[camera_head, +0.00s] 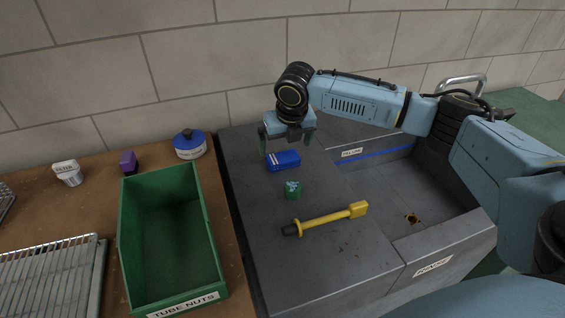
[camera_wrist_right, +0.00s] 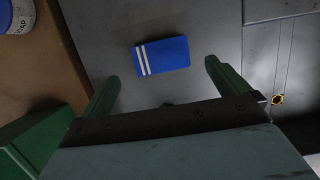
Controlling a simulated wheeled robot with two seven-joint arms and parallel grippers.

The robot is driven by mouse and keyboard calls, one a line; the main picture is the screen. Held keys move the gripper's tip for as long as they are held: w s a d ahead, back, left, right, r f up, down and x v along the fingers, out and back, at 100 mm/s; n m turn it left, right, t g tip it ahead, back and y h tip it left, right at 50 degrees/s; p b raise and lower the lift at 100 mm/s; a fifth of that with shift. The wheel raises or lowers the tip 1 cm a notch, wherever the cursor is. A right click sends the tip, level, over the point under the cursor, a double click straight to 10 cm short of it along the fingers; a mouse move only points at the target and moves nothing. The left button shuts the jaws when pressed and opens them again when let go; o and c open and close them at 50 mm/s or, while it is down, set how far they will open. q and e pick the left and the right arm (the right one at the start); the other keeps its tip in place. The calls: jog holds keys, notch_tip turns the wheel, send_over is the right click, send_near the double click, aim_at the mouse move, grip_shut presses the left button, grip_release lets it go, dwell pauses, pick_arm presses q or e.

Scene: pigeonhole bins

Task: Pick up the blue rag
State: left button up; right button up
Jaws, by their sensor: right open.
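The blue rag (camera_head: 284,160) is a folded block with pale stripes at its left end. My right gripper (camera_wrist_right: 160,85) is open and empty, pointing down above the worktop. The fingers do not appear to touch the rag. My left gripper is in neither view.
A small green item (camera_head: 293,190) and a yellow tool (camera_head: 326,219) lie nearer on the worktop. A green bin (camera_head: 122,240) labelled "TUBE NUTS" stands left on the brown bench, with a blue-lidded tub (camera_head: 189,144) behind it. A tiled wall (camera_head: 180,70) closes the back.

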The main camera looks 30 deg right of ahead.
aim_at(283, 157)
jog(key=shift+w+f, duration=0.1)
jog(key=shift+f, duration=0.5)
jog(key=b+x, duration=0.1)
jog(key=x, duration=0.2)
jog(key=shift+f, duration=0.3)
jog(key=shift+w+d+f, duration=0.1)
jog(key=shift+w+f, duration=0.15)
jog(key=shift+f, duration=0.25)
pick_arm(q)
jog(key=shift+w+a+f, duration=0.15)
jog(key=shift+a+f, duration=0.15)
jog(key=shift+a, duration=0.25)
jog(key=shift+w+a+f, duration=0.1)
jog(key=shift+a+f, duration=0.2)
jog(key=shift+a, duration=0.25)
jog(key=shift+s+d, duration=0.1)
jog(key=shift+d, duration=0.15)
pick_arm(e)
jog(key=c, duration=0.9)
